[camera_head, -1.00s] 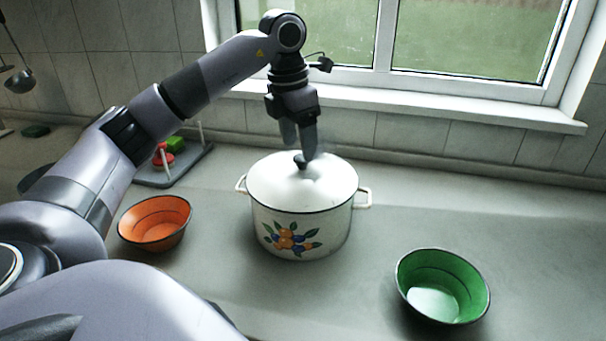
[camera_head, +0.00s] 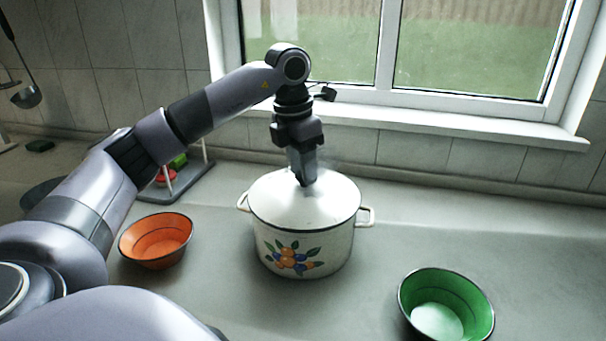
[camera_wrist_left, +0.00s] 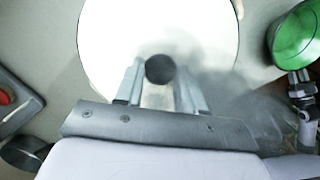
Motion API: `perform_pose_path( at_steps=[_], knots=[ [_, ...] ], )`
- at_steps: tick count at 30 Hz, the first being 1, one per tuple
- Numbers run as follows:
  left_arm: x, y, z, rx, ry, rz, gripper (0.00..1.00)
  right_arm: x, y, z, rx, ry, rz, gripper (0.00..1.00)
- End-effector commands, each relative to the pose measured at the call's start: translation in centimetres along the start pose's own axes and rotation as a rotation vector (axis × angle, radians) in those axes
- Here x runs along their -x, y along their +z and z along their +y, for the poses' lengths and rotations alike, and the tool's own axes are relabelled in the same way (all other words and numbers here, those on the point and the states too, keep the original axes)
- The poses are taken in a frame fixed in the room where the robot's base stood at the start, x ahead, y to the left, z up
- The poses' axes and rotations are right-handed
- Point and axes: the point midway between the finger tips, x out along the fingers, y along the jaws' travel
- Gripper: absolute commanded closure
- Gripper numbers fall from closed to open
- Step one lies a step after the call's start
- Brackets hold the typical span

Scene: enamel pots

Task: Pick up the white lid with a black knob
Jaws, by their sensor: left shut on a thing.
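The white lid (camera_head: 325,203) with a dark rim lies on the white enamel pot (camera_head: 303,245), which has a fruit and leaf print. My left gripper (camera_head: 305,182) points down from above and is shut on the lid's black knob. The fingers mostly hide the knob in the head view. In the left wrist view the round black knob (camera_wrist_left: 160,69) shows between the two fingers, with the white lid (camera_wrist_left: 205,35) behind it. The lid appears seated on the pot, with no gap visible.
An orange bowl (camera_head: 156,240) stands left of the pot and a green bowl (camera_head: 447,304) to its right. A rack (camera_head: 190,180) with coloured items is at the back left. The window sill (camera_head: 450,125) runs behind.

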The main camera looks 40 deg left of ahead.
Motion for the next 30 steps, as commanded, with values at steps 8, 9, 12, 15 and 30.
perform_pose_path(
  at_steps=[8,9,12,15,30],
  knots=[
    [3.7,0.7,-0.1,0.0,-0.001,-0.008,0.91,0.1,-0.2,0.0,0.0,0.0,0.0,0.57],
    [4.5,0.8,-0.1,0.0,-0.001,-0.009,0.91,0.2,-0.3,0.0,0.0,0.0,0.0,0.57],
    [7.1,1.2,-0.1,-0.001,-0.001,-0.01,0.91,0.4,-0.6,0.0,0.0,0.0,0.0,0.57],
    [9.8,1.5,0.0,-0.001,0.001,-0.007,0.91,0.9,-1.2,0.0,0.0,0.0,0.0,0.57],
    [17.9,2.8,-0.1,-0.001,0.001,-0.004,0.91,3.0,-4.3,0.0,0.0,0.0,0.004,0.57]
  ],
)
